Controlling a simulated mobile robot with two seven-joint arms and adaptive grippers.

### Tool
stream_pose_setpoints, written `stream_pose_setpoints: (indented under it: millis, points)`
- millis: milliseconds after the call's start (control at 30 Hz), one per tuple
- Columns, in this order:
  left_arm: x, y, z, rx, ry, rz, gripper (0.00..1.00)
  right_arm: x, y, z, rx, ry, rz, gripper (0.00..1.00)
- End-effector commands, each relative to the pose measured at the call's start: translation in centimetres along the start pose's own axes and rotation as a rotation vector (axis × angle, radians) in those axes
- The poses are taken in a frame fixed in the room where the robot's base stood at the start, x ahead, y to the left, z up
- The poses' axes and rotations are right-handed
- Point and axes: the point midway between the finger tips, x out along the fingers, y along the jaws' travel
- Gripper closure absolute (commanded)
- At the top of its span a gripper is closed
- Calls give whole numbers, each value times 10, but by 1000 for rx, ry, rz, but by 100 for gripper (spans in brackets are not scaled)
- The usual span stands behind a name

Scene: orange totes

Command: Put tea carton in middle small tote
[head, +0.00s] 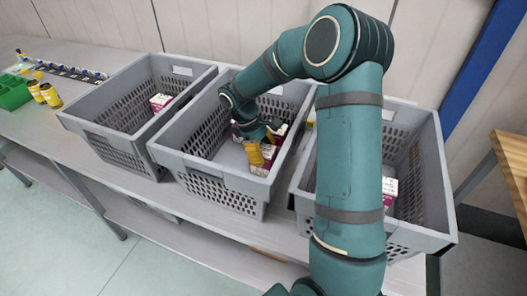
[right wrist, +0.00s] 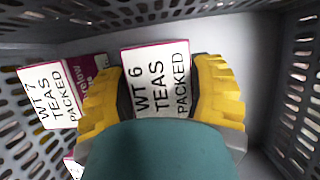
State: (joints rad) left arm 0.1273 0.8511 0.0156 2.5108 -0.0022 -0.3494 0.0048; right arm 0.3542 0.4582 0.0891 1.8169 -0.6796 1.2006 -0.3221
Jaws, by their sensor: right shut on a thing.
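The middle grey tote (head: 222,182) stands between two like it. My right gripper (head: 261,154) reaches down inside its front right part. In the right wrist view its yellow fingers (right wrist: 160,76) are shut on both sides of a white and magenta tea carton (right wrist: 158,88) marked "WT 6 TEAS PACKED". The carton is inside the tote; whether it touches the floor I cannot tell. A second carton (right wrist: 47,95), marked "WT 7 TEAS PACKED", lies to its left. My left gripper is not in view.
The left tote (head: 100,132) and the right tote (head: 425,240) each hold a magenta and white carton, (head: 160,102) and (head: 390,186). A green bin (head: 14,92) and yellow cans (head: 50,95) stand at the far left. A wooden table (head: 514,160) is at right.

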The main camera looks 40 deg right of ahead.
Motion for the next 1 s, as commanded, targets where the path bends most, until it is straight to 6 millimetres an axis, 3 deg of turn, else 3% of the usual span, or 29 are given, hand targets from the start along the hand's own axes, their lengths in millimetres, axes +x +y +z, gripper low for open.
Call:
stream_pose_setpoints:
  millis: [33, 100, 533, 1000]
  points:
    - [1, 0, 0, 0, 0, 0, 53, 1, 0, 0, 0, 0, 0, 33]
    - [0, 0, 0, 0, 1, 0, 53, 1, 0, 0, 0, 0, 0, 9]
    - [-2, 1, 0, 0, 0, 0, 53, -7, 0, 1, 0, 1, 1, 9]
    - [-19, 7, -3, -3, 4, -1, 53, -95, 0, 0, 0, 3, 2, 9]
